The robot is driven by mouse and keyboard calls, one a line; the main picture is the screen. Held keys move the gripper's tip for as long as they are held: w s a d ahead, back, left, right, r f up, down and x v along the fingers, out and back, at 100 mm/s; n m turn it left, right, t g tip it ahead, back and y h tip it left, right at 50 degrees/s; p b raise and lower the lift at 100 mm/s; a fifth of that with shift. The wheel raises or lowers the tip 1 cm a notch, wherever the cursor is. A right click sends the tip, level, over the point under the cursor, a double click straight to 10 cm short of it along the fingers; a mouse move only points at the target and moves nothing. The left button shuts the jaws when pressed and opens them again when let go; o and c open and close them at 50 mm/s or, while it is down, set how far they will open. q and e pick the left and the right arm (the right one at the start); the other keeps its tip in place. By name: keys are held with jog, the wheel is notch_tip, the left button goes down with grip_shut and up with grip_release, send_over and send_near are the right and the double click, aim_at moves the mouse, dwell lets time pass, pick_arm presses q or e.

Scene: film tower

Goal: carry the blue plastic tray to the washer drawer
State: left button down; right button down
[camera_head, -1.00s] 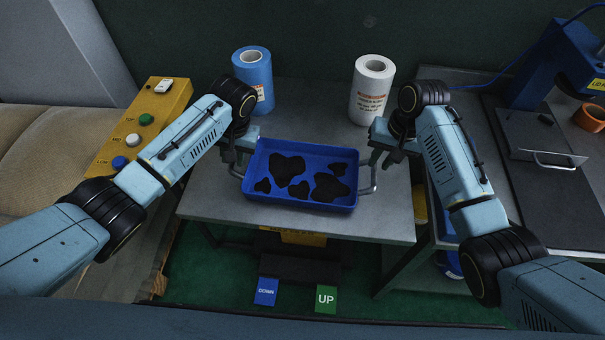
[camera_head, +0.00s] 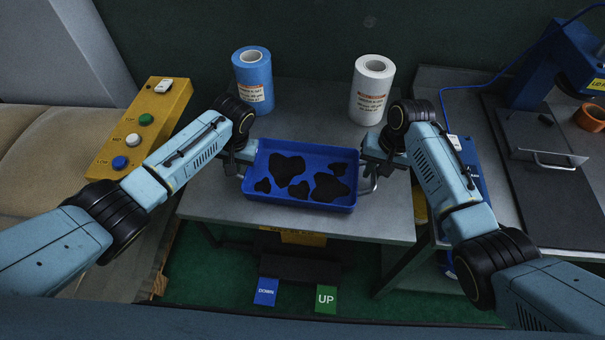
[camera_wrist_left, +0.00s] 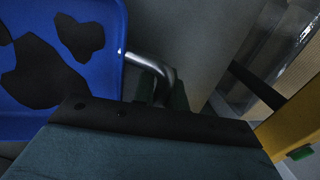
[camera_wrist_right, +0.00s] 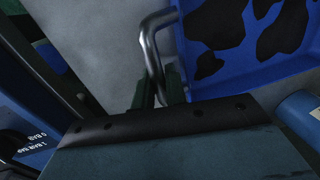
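The blue plastic tray (camera_head: 301,201) sits on the grey metal table and holds several flat black patches. It has a metal handle at each short end. My left gripper (camera_head: 236,166) is at the left handle (camera_wrist_left: 150,62), with a finger on either side of the bar and little gap. My right gripper (camera_head: 372,168) is at the right handle (camera_wrist_right: 150,42) in the same way; its fingers look closed on the bar. The wrist housings hide part of both grips. The washer drawer cannot be identified with certainty.
A blue roll (camera_head: 253,82) and a white roll (camera_head: 372,92) stand behind the tray. A yellow button box (camera_head: 140,128) is at left. At right is a dark counter with a handled panel (camera_head: 540,140) and an orange ring (camera_head: 590,117). Bare table (camera_head: 300,225) lies in front.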

pick_arm(q)
jog(key=shift+r, duration=0.2)
pick_arm(e)
jog(key=shift+r, duration=0.2)
